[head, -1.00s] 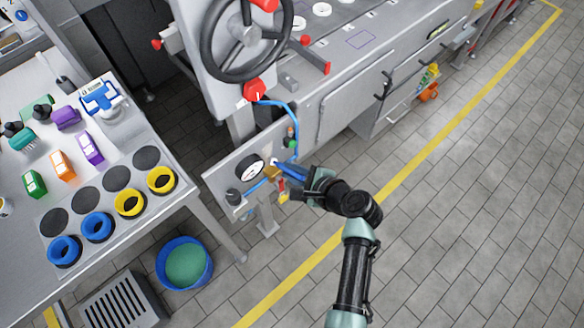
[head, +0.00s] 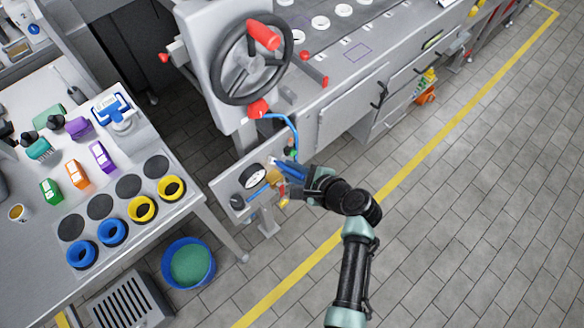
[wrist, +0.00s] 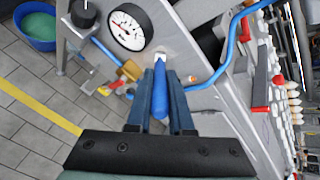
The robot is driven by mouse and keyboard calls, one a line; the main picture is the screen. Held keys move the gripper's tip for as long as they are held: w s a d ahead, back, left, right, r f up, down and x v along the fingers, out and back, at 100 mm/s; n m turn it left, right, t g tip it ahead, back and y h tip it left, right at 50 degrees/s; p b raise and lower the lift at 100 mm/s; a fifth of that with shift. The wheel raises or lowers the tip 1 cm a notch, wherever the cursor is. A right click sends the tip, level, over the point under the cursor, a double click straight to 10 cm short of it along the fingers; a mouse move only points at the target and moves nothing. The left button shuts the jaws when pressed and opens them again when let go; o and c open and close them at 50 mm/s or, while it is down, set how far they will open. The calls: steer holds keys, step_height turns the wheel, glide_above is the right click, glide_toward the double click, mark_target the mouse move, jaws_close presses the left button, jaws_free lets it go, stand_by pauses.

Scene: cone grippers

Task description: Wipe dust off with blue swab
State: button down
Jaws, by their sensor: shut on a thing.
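My gripper (wrist: 160,80) is shut on the blue swab (wrist: 160,95), which lies between its two blue fingers in the wrist view. The swab's pale tip points at the grey panel (wrist: 185,55), beside the gauge (wrist: 128,30). A faint brownish, dusty-looking patch (wrist: 168,48) shows on the panel around the tip. I cannot tell whether the tip touches the panel. In the head view my gripper (head: 276,166) is at the panel, right of the gauge (head: 254,176), and partly hides the swab.
A blue hose (head: 295,130) runs close above my gripper. A brass fitting (wrist: 130,70) and a black knob (wrist: 84,12) are left of it. A handwheel (head: 250,60) stands above. A blue bucket (head: 188,263) is on the floor; the floor at right is clear.

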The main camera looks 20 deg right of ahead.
steer(key=shift+r+p, duration=1.75)
steer(key=shift+r, duration=0.2)
step_height(320, 180, down, 9)
steer(key=b, duration=0.7)
steer(key=shift+f, duration=0.1)
steer(key=s+d+p, duration=0.1)
steer(key=s+d, duration=0.1)
steer(key=s, duration=0.3)
steer(key=shift+s+p, duration=0.3)
steer(key=shift+s, duration=0.05)
steer(key=s, duration=0.1)
steer(key=s+d, duration=0.1)
steer(key=shift+s+p, duration=0.4)
